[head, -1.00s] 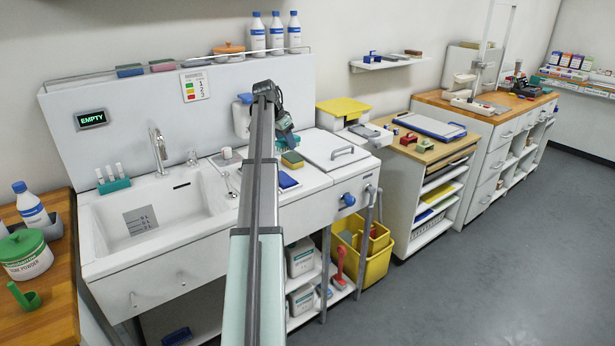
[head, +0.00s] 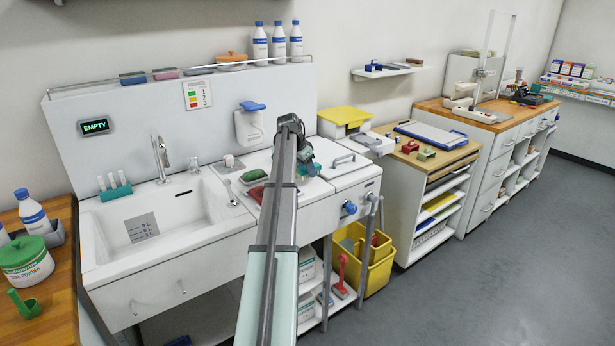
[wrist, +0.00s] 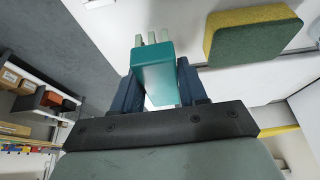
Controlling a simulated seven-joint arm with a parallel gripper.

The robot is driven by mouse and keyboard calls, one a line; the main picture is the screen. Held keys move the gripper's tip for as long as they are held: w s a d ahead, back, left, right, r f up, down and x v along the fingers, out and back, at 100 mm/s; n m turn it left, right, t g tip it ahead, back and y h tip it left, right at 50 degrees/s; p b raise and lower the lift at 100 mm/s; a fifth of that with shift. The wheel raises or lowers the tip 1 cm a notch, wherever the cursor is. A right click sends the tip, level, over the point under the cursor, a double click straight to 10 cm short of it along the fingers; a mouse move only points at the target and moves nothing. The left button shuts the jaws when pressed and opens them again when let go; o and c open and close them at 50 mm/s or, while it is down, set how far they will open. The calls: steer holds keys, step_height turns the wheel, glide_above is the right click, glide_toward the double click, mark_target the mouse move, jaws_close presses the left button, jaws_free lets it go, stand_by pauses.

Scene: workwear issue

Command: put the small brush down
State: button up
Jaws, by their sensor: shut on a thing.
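In the wrist view the small brush (wrist: 156,78) is a teal block with pale bristles at its far end. My gripper (wrist: 160,90) is shut on it, with one dark blue finger on each side. In the head view my gripper (head: 306,160) is over the white counter to the right of the sink, near the lidded section.
A green and yellow sponge (wrist: 252,35) lies near the brush in the wrist view. The white sink (head: 160,222) is to the left, under an "EMPTY" display (head: 95,126). A handled lid (head: 343,166) and a yellow bin (head: 372,265) are to the right.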

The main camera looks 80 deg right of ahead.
mark_target(307, 176)
steer(key=shift+f, duration=1.45)
steer(key=shift+f, duration=0.2)
steer(key=o, duration=1)
steer(key=v, duration=1.2)
steer(key=shift+r, duration=0.2)
